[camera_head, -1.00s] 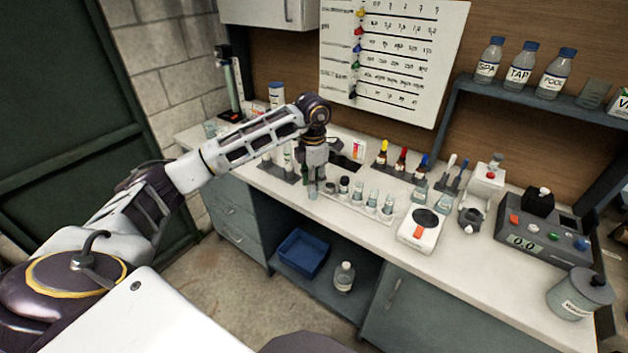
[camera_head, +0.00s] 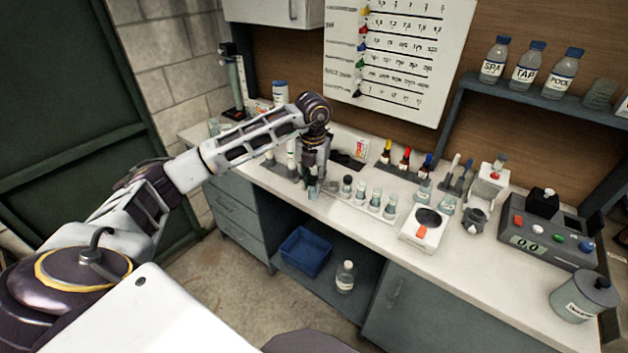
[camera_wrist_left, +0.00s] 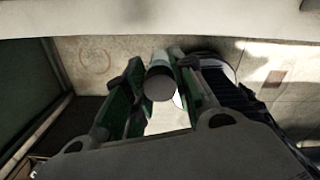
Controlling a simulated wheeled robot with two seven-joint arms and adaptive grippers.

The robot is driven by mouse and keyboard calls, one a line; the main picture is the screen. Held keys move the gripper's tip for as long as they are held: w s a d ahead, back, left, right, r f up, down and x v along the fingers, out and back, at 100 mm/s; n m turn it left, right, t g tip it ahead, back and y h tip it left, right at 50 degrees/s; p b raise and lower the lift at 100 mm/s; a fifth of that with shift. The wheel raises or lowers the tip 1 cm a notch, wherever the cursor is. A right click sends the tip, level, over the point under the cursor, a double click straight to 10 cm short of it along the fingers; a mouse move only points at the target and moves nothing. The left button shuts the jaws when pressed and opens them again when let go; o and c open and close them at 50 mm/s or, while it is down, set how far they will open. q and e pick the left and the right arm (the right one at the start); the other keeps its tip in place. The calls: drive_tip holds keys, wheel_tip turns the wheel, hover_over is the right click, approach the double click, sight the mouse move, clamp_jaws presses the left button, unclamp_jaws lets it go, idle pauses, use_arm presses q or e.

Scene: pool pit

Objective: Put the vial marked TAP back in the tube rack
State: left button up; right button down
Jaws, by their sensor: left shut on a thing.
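My left gripper (camera_head: 314,184) points down over the front left part of the bench. It is shut on a small vial (camera_head: 313,194), whose lower end shows pale below the fingers. In the left wrist view the vial's dark round cap (camera_wrist_left: 159,84) sits between the green-lined fingers (camera_wrist_left: 160,92). No TAP mark can be read on it. A pale rack (camera_head: 357,207) with a row of several small vials stands on the bench just right of the gripper. I cannot tell whether the held vial touches the bench or rack. My right gripper is not in view.
A white meter with a dark disc (camera_head: 424,226) stands right of the rack. Dropper bottles (camera_head: 405,158) stand behind it. A grey device (camera_head: 548,230) and a lidded pot (camera_head: 584,297) are farther right. Labelled bottles, one marked TAP (camera_head: 528,66), stand on the shelf.

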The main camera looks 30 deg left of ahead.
use_arm(q)
drive_tip(key=n, duration=0.5)
drive_tip(key=shift+s+a, duration=0.1)
drive_tip(key=shift+s, duration=0.1)
drive_tip(key=shift+n, duration=1.9)
drive_tip(key=shift+n, duration=0.6)
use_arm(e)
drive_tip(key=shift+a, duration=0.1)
use_arm(q)
drive_tip(key=shift+r, duration=0.1)
